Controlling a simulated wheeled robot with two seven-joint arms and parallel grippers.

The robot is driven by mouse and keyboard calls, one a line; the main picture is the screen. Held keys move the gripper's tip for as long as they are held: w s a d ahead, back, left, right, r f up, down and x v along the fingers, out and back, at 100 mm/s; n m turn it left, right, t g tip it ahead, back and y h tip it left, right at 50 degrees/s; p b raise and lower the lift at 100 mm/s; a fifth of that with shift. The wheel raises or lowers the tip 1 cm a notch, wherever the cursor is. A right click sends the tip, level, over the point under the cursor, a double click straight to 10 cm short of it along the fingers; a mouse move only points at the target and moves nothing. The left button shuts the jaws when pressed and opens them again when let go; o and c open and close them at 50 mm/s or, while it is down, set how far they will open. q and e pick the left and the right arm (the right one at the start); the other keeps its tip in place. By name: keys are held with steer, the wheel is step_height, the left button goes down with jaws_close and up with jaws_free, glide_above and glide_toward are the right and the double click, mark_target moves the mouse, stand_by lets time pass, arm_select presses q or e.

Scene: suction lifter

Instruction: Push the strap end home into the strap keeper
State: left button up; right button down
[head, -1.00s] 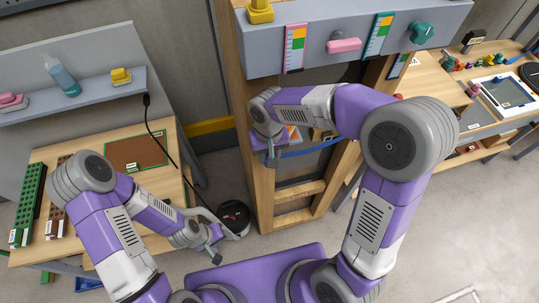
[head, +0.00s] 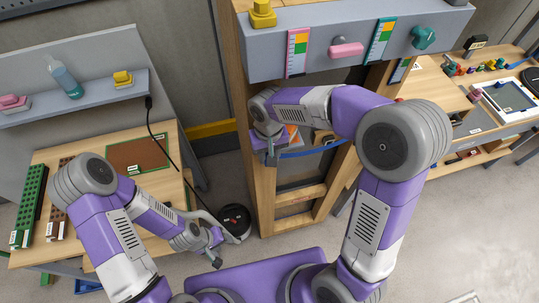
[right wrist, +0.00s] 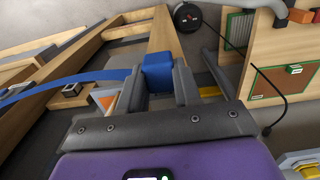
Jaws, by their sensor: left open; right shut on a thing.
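My right gripper (right wrist: 158,85) is shut on the blue strap end (right wrist: 157,72), a blue block between its two fingers. The blue strap (right wrist: 60,82) runs from there to the left in the right wrist view, and also shows in the head view (head: 312,152) against the wooden frame. A small grey block with a dark top (right wrist: 70,90), possibly the strap keeper, sits on the wood, apart from the strap end. In the head view my right gripper (head: 270,152) is beside the frame's left post, its hold hidden. My left gripper (head: 218,249) is open and empty, low at left-centre.
The wooden frame (head: 258,205) carries a grey panel (head: 350,50) with coloured knobs above my right arm. A workbench (head: 60,160) with a shelf (head: 110,97) and hanging black cable stands left. A round black device (head: 235,220) lies near my left gripper. Another bench stands right.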

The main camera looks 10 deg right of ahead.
steer(key=c, duration=0.7)
jaws_free()
steer(key=shift+w, duration=0.1)
